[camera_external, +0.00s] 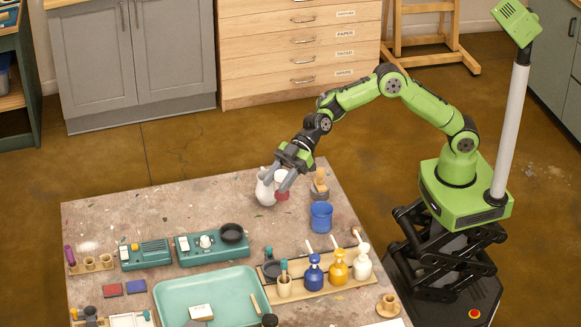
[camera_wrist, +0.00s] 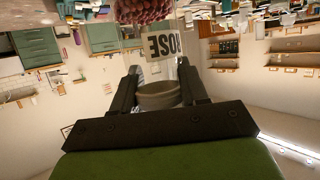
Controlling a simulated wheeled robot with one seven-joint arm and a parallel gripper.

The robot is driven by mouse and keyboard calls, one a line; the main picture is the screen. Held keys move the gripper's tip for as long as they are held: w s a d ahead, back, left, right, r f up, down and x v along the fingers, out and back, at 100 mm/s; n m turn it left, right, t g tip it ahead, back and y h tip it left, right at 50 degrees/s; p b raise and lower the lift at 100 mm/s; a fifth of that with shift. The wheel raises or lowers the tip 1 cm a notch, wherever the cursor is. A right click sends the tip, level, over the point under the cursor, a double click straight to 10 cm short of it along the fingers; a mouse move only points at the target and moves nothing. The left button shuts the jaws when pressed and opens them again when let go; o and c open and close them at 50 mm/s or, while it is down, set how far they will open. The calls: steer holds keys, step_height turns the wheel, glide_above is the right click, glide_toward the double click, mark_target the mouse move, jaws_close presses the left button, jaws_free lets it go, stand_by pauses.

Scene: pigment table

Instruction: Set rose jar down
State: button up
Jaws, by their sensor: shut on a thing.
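The rose jar (camera_external: 282,194) has a dark pink lower part and a pale upper part, and stands at the far edge of the table. My gripper (camera_external: 278,181) reaches down over it with a finger on each side, shut on it. The jar's label (camera_wrist: 160,45) reads upside down there, with pink contents beyond. The jar looks upright. I cannot tell whether its base touches the table (camera_external: 180,215).
A white pitcher (camera_external: 265,190) is close on the left of the jar. A wooden-handled item (camera_external: 319,186) and a blue cup (camera_external: 321,216) stand to the right. Pump bottles (camera_external: 338,267) and a teal tray (camera_external: 235,287) are nearer the front. Bare tabletop lies left of the pitcher.

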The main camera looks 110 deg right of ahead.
steer(key=f, duration=0.5)
steer(key=f+b, duration=0.1)
steer(key=f, duration=0.4)
steer(key=f+b, duration=0.1)
steer(key=f, duration=0.4)
steer(key=shift+d, duration=0.25)
steer(key=shift+f+b, duration=0.1)
steer(key=shift+b, duration=0.35)
steer(key=o, duration=1.1)
